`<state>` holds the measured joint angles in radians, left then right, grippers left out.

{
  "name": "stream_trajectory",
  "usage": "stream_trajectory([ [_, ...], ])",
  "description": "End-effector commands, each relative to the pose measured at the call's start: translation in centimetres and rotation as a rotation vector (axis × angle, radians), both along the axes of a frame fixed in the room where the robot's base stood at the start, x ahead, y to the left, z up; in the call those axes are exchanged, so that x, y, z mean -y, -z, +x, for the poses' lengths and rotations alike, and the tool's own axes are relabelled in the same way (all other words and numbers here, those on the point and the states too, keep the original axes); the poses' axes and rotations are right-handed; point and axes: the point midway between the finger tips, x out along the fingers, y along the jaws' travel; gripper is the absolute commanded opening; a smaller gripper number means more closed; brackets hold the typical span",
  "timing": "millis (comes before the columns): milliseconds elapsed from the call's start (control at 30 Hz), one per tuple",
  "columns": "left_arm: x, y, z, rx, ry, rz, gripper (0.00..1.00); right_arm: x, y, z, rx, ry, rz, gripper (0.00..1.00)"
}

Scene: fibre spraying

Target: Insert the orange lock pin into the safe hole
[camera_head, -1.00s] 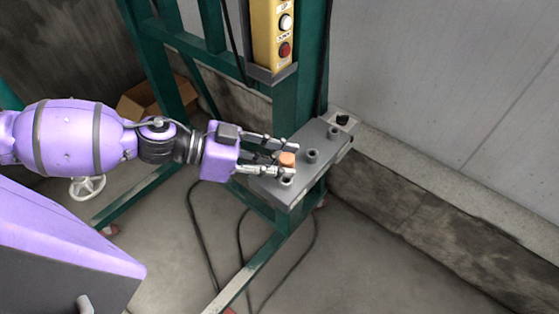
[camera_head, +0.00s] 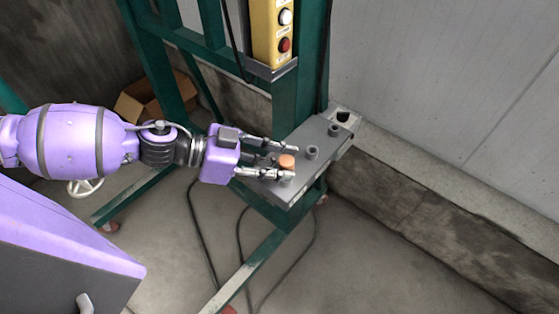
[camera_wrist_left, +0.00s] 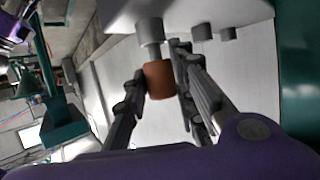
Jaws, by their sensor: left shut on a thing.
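The orange lock pin (camera_head: 287,161) is a short orange cylinder with a grey shaft. My left gripper (camera_head: 291,158) is shut on its orange head, one finger on each side. The pin is over the near end of a grey plate (camera_head: 268,195) with a row of raised collars. In the left wrist view, the orange head (camera_wrist_left: 159,80) is between the fingers, and its grey shaft meets a grey collar (camera_wrist_left: 150,30). I cannot tell how deep the shaft sits in that collar. Two other collars (camera_head: 311,153) (camera_head: 333,130) stand farther along the plate. My right gripper is not in view.
The plate is on a green frame (camera_head: 300,95) beside a grey wall (camera_head: 430,80). A yellow button box (camera_head: 270,35) hangs above. A cardboard box (camera_head: 150,100) lies behind my left arm. Black cables lie on the floor below.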

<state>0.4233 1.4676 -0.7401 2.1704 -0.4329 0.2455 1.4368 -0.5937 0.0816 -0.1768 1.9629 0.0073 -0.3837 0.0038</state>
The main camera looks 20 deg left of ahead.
Motion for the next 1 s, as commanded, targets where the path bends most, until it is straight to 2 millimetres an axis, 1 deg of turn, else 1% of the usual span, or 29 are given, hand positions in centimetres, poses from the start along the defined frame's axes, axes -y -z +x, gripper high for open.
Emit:
stream_trajectory([
  [333,0.0,0.9,0.0,-0.002,-0.001,-0.001,0.0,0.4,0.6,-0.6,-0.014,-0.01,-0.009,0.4],
  [667,0.0,1.8,0.0,-0.002,-0.001,-0.001,0.0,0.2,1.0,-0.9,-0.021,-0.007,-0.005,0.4],
  [700,0.0,1.7,0.0,-0.002,-0.001,-0.001,0.27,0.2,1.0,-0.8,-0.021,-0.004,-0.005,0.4],
  [833,0.0,1.7,0.0,-0.001,0.0,0.0,0.44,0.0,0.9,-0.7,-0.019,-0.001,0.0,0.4],
  [867,0.0,1.7,0.0,-0.001,0.0,0.0,0.47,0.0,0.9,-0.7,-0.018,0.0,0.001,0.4],
  [1000,0.0,1.7,0.0,-0.001,0.0,0.0,0.47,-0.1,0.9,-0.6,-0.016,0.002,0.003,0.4],
])
